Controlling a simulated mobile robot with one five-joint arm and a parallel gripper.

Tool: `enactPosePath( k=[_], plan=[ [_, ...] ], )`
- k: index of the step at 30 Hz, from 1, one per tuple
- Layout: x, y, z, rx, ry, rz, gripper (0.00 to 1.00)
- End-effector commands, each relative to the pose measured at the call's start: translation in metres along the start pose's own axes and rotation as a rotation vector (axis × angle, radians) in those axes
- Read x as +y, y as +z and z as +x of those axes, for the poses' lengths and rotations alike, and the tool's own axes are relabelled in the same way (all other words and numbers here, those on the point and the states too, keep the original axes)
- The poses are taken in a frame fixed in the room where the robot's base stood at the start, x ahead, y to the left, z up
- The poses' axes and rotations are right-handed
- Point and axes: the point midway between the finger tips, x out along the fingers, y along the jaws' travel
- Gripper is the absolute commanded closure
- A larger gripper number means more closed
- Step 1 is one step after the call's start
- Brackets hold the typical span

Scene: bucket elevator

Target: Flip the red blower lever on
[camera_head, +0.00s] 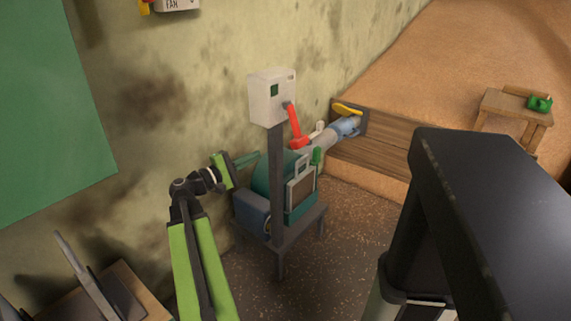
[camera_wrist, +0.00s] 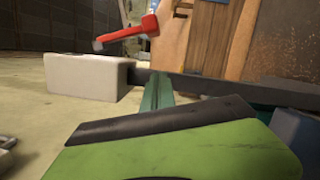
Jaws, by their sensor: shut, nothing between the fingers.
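The red blower lever (camera_head: 295,124) hangs down from the right side of a pale switch box (camera_head: 268,98) on a dark post (camera_head: 276,185). In the wrist view the red lever (camera_wrist: 130,33) shows above the white box (camera_wrist: 92,78), with the picture turned sideways. My gripper (camera_head: 254,156) has teal fingers, closed with nothing between them. It is left of the post, below the box and apart from the lever. In the wrist view my gripper (camera_wrist: 157,80) points toward the box and post.
A teal machine (camera_head: 272,181) stands on a grey stand behind the post, with a pipe (camera_head: 338,131) running to a yellow handle (camera_head: 348,109) by a wooden board. A stained wall lies close on the left. A small wooden table (camera_head: 512,106) is far right.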

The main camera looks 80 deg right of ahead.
Motion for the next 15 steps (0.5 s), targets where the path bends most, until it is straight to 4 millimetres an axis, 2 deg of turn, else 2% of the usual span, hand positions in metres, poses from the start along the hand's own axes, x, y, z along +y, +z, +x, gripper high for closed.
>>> enactPosePath(
  k=[10,15],
  plan=[
    [0.001,0.0,0.002,-0.001,0.0,0.0,1.0],
    [0.002,0.001,0.02,-0.003,-0.001,0.0,1.0]
  ],
)
